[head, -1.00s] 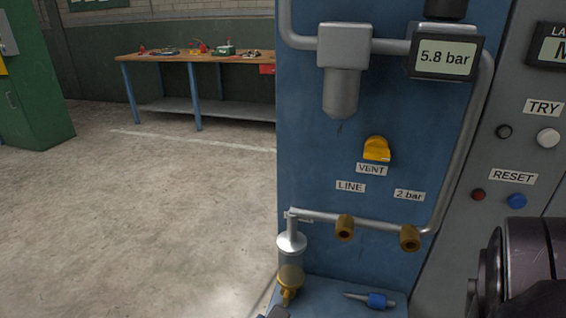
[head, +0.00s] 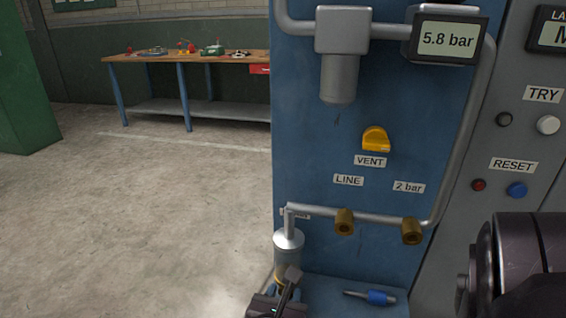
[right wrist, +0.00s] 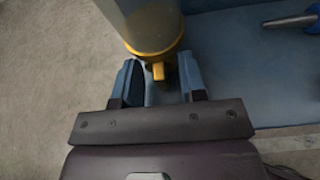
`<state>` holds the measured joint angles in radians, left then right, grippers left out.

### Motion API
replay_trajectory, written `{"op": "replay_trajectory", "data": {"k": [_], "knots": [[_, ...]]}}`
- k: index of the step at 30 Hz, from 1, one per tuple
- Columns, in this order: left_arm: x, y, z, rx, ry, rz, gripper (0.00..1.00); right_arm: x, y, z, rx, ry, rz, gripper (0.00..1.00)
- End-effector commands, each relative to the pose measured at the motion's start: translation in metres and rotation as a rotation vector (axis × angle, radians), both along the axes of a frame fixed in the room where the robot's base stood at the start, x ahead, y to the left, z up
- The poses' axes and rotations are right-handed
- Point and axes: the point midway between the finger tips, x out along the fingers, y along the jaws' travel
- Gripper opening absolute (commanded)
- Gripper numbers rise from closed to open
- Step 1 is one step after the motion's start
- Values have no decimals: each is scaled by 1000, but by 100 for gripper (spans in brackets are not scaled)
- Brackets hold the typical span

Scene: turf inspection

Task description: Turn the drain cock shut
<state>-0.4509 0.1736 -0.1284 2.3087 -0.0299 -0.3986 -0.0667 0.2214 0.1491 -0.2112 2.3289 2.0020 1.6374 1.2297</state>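The drain cock (right wrist: 158,72) is a small yellow brass tap under the clear bowl of the filter unit (head: 289,240), at the lower left of the blue panel. In the right wrist view its lever sits between my two fingertips. My right gripper (right wrist: 160,80) is open, with a finger on either side of the cock; I see a gap beside the lever and cannot tell contact. In the head view my right gripper (head: 281,284) covers the cock and the lower bowl.
A blue-handled tool (head: 376,297) lies on the blue ledge right of the filter. Brass fittings (head: 344,222) hang from the pipe above, under a yellow vent knob (head: 376,140). The gauge (head: 447,40) reads 5.8 bar. Open floor lies left; a workbench (head: 190,60) stands behind.

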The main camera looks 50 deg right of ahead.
Motion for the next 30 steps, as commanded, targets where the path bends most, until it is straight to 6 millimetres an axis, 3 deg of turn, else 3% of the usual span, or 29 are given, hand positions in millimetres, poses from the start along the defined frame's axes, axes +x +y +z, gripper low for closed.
{"op": "replay_trajectory", "data": {"k": [1,7,15,25,28,29,30], "knots": [[0,0,0,0,0,0,0,0,0,0,0,0,0,38],[0,0,0,0,2,0,0,0,0,0,0,0,0,8],[3,1,6,-10,-8,10,0,1,0,3,-28,62,-4,8],[-5,3,-4,-14,24,20,0,1,0,0,-50,116,0,8],[-6,3,-4,-14,25,21,0,1,0,0,-50,116,0,8],[-6,3,-4,-14,25,21,0,1,0,0,-50,116,0,33],[-5,3,-3,-14,24,21,0,1,0,0,-50,116,0,38]]}}
